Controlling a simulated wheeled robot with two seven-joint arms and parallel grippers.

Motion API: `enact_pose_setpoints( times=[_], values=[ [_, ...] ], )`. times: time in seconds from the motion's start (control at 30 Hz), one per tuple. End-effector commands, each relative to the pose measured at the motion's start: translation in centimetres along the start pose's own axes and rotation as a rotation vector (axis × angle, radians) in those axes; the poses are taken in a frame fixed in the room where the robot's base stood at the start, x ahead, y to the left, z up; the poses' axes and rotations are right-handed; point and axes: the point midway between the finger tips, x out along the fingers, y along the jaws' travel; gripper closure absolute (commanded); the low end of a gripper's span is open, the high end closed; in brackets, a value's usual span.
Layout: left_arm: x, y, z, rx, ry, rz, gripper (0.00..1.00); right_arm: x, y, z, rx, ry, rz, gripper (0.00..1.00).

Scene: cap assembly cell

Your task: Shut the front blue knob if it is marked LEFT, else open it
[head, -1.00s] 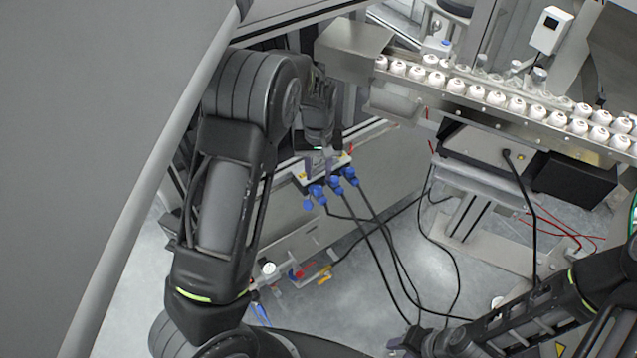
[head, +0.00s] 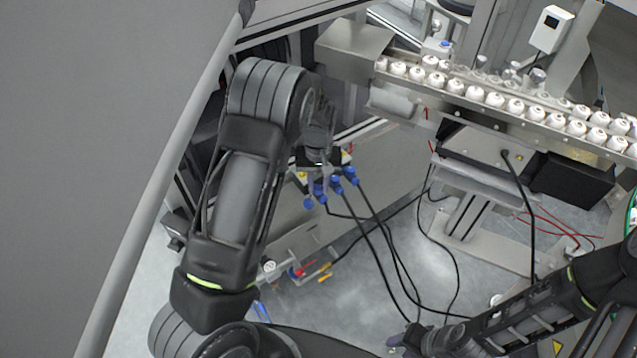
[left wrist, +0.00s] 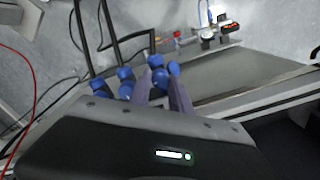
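A row of blue knobs and blue cable plugs sits on a small block on the machine's side. The frontmost blue knob (head: 308,203) shows in the head view, and a blue knob (left wrist: 173,68) lies by the fingertips in the left wrist view. No LEFT marking is readable. My left gripper (head: 319,184) is at this row, pointing down. In the left wrist view its two purple-grey fingers (left wrist: 160,84) are apart, with a blue piece (left wrist: 158,78) showing between the tips. Contact cannot be told. My right gripper (head: 402,340) is low in the head view, away from the knobs; its opening is unclear.
Black cables (head: 375,230) hang from the blue plugs. Red and yellow handles (head: 299,272) sit lower on the machine. A conveyor (head: 480,108) with white capped pieces runs at upper right. A large grey panel (head: 90,130) fills the left.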

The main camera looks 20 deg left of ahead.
Motion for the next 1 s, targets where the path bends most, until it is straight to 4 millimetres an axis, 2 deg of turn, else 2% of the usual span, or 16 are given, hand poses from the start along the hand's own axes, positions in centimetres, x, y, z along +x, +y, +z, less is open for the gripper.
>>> enact_pose_setpoints(
  times=[0.13, 0.67, 1.0],
  values=[
    [-0.03, 0.01, 0.0, 0.0, 0.0, 0.0, 1.0, -0.01, -0.01, 0.0, 0.0, 0.0, 0.0, 0.64],
    [-0.01, 0.01, -0.01, -0.036, 0.0, 0.0, 1.0, 0.16, 0.05, -0.03, 0.0, 0.001, -0.001, 0.64],
    [0.03, 0.03, -0.02, -0.219, 0.0, 0.001, 1.0, 0.79, 0.22, -0.13, -0.002, 0.003, -0.003, 0.64]
  ],
)
